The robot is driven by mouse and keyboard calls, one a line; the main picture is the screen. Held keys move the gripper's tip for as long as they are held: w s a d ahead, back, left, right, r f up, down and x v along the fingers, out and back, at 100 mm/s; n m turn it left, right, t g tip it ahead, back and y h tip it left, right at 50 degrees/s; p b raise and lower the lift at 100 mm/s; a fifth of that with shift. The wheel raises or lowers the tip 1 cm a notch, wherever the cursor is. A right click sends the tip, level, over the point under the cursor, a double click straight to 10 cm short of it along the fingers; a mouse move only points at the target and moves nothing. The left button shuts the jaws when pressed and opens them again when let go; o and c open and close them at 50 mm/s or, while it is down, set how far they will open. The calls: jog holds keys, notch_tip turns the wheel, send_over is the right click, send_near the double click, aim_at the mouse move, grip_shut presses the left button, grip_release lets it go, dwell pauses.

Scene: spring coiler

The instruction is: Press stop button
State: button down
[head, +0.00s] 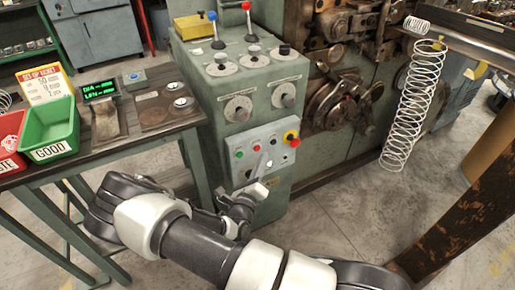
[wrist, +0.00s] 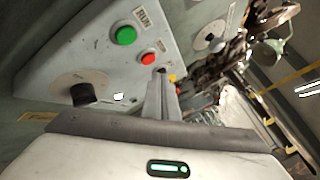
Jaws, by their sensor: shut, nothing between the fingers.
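The red stop button (head: 257,148) is on the grey control panel (head: 246,168) on the front of the green machine, right of a green button (head: 238,154). In the wrist view the red button (wrist: 148,58) shows next to the green button (wrist: 126,35). My gripper (head: 263,156) is in front of the panel, its fingertips just below the red button in the head view. In the wrist view my gripper (wrist: 161,74) is shut and empty, its tips close beside the red button. I cannot tell whether they touch it.
A yellow and red emergency button (head: 292,138) sits at the panel's right end. Knobs (head: 238,108) and levers (head: 247,20) are above. A table with a green bin (head: 50,130) stands at left. A coiled spring (head: 410,105) hangs at right.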

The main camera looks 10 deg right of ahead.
jog(key=shift+s+d+p, duration=0.2)
jog(key=shift+s, duration=0.45)
jog(key=shift+s+d+p, duration=0.2)
jog(key=shift+s+d, duration=0.05)
jog(key=shift+s, duration=0.35)
jog(key=shift+s+d+p, duration=0.2)
jog(key=shift+s, duration=0.45)
jog(key=shift+r, duration=0.1)
jog(key=s+d+r+m+g+h, duration=0.3)
jog(key=d+r+m+g+h, duration=0.3)
jog(key=r+m, duration=0.3)
jog(key=s+d+r+m+g+y, duration=0.1)
jog(key=s+r+m+g+y, duration=0.2)
jog(key=s+r+m+g, duration=0.55)
jog(key=s+d+r+m+g+y, duration=0.25)
jog(key=s+m+y, duration=0.2)
jog(key=m, duration=0.85)
jog(key=s+a+r+m+t+y, duration=0.3)
jog(key=a+r+m+y, duration=0.1)
jog(key=r+m, duration=0.15)
jog(key=s+a+r+m+t+y, duration=0.3)
jog(key=s+a+r+m, duration=0.15)
jog(key=r, duration=0.25)
notch_tip(320, 180, up, 19)
jog(key=p, duration=1.8)
jog(key=shift+w+a+f, duration=0.15)
jog(key=shift+w+a, duration=0.05)
jog(key=shift+w, duration=0.25)
